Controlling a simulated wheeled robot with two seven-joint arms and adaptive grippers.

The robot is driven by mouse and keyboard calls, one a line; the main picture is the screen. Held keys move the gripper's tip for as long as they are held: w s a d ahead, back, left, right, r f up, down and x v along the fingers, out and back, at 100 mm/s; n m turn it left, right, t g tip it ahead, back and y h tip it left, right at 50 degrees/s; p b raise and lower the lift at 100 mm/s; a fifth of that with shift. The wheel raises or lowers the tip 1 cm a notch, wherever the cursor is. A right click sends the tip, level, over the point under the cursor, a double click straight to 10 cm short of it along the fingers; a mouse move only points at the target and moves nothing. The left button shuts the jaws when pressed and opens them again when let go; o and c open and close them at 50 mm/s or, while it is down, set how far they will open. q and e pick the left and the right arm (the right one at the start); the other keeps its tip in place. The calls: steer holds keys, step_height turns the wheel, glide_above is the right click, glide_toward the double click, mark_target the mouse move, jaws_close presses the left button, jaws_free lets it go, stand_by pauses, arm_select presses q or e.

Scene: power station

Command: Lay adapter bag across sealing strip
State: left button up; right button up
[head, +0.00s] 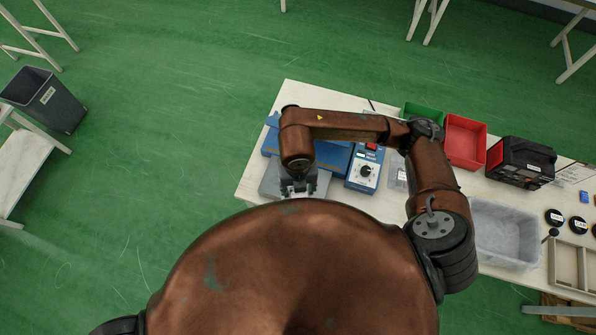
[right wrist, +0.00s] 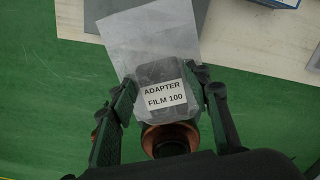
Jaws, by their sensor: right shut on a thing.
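The adapter bag (right wrist: 150,45) is a clear, flat pouch labelled "ADAPTER FILM 100" in the right wrist view. My right gripper (right wrist: 167,88) is shut on its labelled end, one finger on each side, and the clear end points away from the gripper. In the head view my right gripper (head: 298,184) is over the grey plate (head: 270,183) at the table's front left. The blue sealer (head: 331,155) lies just behind it, partly covered by my arm. Its sealing strip cannot be made out. My left gripper is out of view.
A blue control box with a dial (head: 364,170) stands right of the gripper. Further right are a green bin (head: 424,110), a red bin (head: 466,142), a black-red case (head: 520,162) and a grey tray (head: 505,232). The table's left edge is close to the gripper.

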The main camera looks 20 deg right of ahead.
steer(key=m, duration=0.2)
steer(key=s+a+m, duration=0.1)
steer(key=m, duration=0.1)
steer(key=shift+a, duration=0.15)
steer(key=shift+s+m, duration=0.1)
steer(key=shift+m, duration=0.3)
steer(key=shift+w, duration=0.2)
steer(key=w+d+f, duration=0.1)
steer(key=w, duration=0.1)
steer(key=w+d+f, duration=0.1)
steer(key=w, duration=0.2)
steer(key=w+d+f+p, duration=0.1)
steer(key=w+f, duration=0.1)
steer(key=w, duration=0.1)
steer(key=shift+w+d, duration=0.1)
steer(key=shift+w, duration=0.15)
steer(key=w+f, duration=0.2)
steer(key=f, duration=0.1)
steer(key=w+d+f, duration=0.1)
steer(key=f, duration=0.1)
steer(key=shift+w, duration=0.2)
steer(key=shift+w+d+f, duration=0.15)
steer(key=shift+w+f, duration=0.15)
steer(key=shift+f, duration=0.05)
step_height(320, 180, down, 3)
steer(key=shift+p, duration=0.5)
steer(key=shift+w+f, duration=0.1)
steer(key=shift+f, duration=0.15)
